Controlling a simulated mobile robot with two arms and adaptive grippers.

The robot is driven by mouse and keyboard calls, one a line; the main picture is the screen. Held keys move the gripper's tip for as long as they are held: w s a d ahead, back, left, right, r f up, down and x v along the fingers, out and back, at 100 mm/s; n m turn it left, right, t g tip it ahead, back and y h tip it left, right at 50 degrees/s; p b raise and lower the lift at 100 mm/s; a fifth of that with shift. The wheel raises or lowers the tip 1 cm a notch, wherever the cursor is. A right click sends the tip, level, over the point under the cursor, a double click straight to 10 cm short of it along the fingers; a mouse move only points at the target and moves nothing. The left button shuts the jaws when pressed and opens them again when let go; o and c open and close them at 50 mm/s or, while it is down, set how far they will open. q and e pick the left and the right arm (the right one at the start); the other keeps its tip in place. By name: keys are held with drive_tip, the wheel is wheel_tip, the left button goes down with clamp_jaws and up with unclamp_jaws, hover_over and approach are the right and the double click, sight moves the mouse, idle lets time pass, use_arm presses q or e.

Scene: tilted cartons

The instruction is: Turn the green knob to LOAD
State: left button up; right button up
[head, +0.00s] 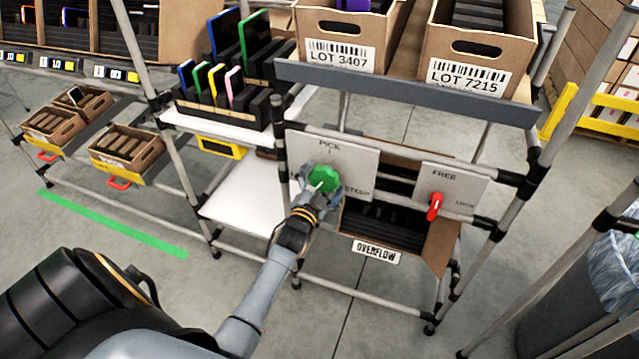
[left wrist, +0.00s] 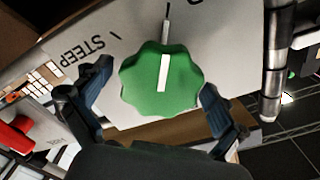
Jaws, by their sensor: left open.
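The green knob (head: 324,179) sits on a pale plate (head: 352,160) on the front of the rack. The plate reads PICK at the top and STEEP at the right; the lettering at the left is mostly hidden by my gripper. My left gripper (head: 321,190) is open, its fingers on either side of the knob. In the left wrist view the knob (left wrist: 162,82) lies between the dark fingertips (left wrist: 155,92), with gaps visible. Its white stripe points up there towards a thin pale line; I cannot tell which label it faces. My right gripper is out of view.
A second plate (head: 455,190) to the right, marked FREE, carries a red handle (head: 434,207). An OVERFLOW carton (head: 440,245) sits tilted below. Cartons LOT 3407 (head: 338,55) and LOT 7215 (head: 465,75) stand above. Rack posts and rails surround the arm.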

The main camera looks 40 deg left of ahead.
use_arm(q)
drive_tip(key=v, duration=1.1)
drive_tip(key=shift+s, duration=0.3)
drive_tip(key=shift+d, duration=0.15)
drive_tip(key=s+d+f+n+g+h, duration=0.1)
drive_tip(key=s+d+f+g, duration=0.3)
drive_tip(key=f, duration=0.7)
drive_tip(key=s+d+f+g+h, duration=0.1)
drive_tip(key=s+d+f+g, duration=0.3)
drive_tip(key=f, duration=0.7)
drive_tip(key=s+d+f+n+g+h, duration=0.1)
drive_tip(key=s+d+f+h, duration=0.1)
drive_tip(key=s+f, duration=0.65)
drive_tip(key=s+f+g, duration=0.2)
drive_tip(key=s+f, duration=0.3)
drive_tip(key=s, duration=0.3)
drive_tip(key=s+f+g, duration=0.3)
drive_tip(key=s+f, duration=0.2)
drive_tip(key=s, duration=0.4)
drive_tip(key=s+d+f+n+g, duration=0.1)
drive_tip(key=s+f+g, duration=0.1)
drive_tip(key=s+f, duration=0.4)
drive_tip(key=shift+s+g, duration=0.3)
drive_tip(key=shift+s, duration=0.95)
drive_tip(key=shift+d, duration=0.1)
drive_tip(key=shift+c, duration=0.4)
